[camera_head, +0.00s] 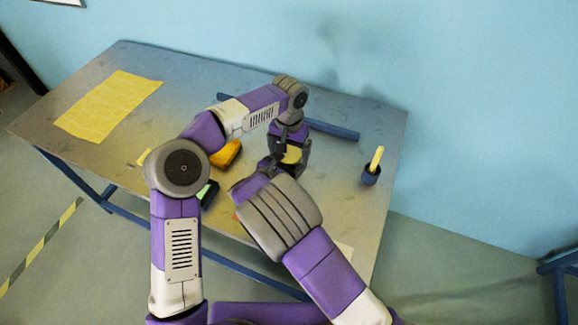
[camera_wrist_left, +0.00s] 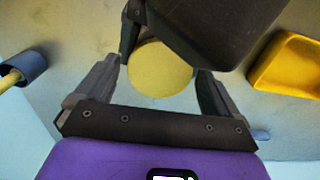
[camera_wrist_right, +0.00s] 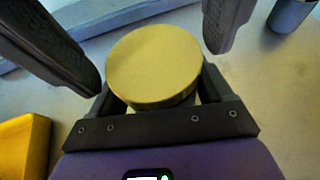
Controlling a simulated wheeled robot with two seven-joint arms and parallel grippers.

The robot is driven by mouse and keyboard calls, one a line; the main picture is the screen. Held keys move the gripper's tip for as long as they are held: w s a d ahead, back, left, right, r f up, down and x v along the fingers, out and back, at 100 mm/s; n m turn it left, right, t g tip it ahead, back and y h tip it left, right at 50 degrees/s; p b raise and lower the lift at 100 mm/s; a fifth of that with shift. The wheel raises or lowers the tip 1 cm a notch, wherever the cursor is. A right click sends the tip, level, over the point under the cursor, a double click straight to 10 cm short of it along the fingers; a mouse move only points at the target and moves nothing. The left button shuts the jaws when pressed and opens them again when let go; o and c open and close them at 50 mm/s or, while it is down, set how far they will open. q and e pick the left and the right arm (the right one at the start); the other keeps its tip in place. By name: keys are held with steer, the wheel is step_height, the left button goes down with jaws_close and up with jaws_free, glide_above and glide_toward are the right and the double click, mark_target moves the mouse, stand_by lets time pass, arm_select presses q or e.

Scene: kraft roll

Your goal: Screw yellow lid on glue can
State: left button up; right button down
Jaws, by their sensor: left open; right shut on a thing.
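The round yellow lid (camera_head: 291,155) sits level near the middle of the table, between my two grippers. The right wrist view shows its flat top (camera_wrist_right: 153,62) large, with a sliver of the pale glue can (camera_wrist_right: 190,101) below its rim. Most of the can is hidden. My right gripper (camera_wrist_right: 160,95) is shut on the can from the side, just under the lid. My left gripper (camera_head: 290,148) points down from above, open, with its fingers on either side of the lid.
An orange-yellow block (camera_head: 227,153) and a dark item with a green part (camera_head: 208,194) lie left of the grippers. A blue cup with a yellow stick (camera_head: 371,174) stands right. A blue bar (camera_head: 335,130) runs behind. A yellow sheet (camera_head: 108,105) lies far left.

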arm_select(q)
steer(key=shift+c, duration=0.3)
steer(key=c, duration=1)
steer(key=o, duration=1.1)
steer(key=shift+o, duration=0.2)
steer(key=shift+r, duration=0.1)
step_height(320, 180, up, 12)
arm_select(e)
jaws_free()
